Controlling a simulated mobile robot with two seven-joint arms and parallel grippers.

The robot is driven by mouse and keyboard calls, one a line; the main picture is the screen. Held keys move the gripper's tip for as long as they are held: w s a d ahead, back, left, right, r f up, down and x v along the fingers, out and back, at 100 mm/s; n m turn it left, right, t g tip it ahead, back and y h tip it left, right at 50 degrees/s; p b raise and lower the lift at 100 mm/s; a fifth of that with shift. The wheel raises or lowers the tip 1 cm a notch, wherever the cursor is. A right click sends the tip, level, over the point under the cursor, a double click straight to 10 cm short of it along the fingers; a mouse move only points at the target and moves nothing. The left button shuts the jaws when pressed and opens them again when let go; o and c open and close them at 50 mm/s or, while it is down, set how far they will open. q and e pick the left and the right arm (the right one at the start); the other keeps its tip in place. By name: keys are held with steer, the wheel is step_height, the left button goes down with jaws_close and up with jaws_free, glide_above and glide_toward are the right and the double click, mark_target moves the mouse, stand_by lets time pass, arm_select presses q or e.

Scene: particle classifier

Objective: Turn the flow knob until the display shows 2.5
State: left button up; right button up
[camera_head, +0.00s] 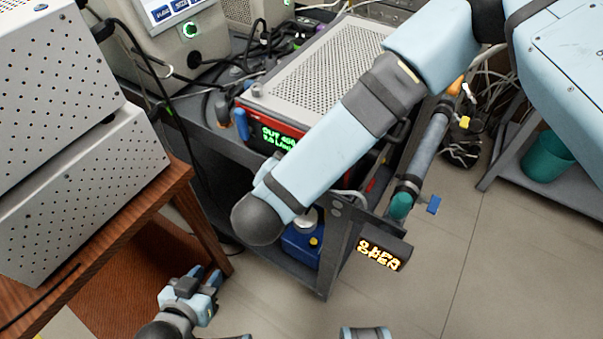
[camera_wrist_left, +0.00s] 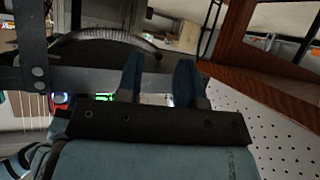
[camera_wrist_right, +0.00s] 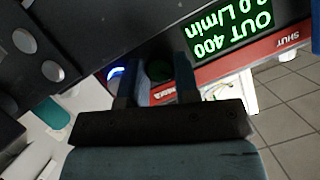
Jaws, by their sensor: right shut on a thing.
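The flow knob (camera_wrist_right: 158,71) is a dark round knob on the red-and-black front of an instrument. In the right wrist view my right gripper (camera_wrist_right: 156,68) has a finger on each side of it and is shut on it. In the head view my right arm hides the knob and that gripper. The green display (camera_wrist_right: 228,35) reads OUT 400 with a L/min line below; its value ends in .0, and the first digit is hard to read. It also shows in the head view (camera_head: 276,137), partly covered. My left gripper (camera_head: 206,276) is open and empty, low beside the table; its parted fingers show in the left wrist view (camera_wrist_left: 158,80).
The instrument with a perforated lid (camera_head: 320,65) sits on a dark cart (camera_head: 337,245). A small orange display (camera_head: 380,253) hangs at the cart's corner. A wooden table (camera_head: 150,215) with a perforated box (camera_head: 85,190) stands left. Open floor (camera_head: 480,270) lies right.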

steer(key=shift+m+b, duration=0.4)
steer(key=shift+b, duration=0.25)
steer(key=o, duration=0.9)
steer(key=shift+o, duration=0.2)
steer(key=shift+s+a, duration=0.1)
steer(key=shift+s, duration=0.05)
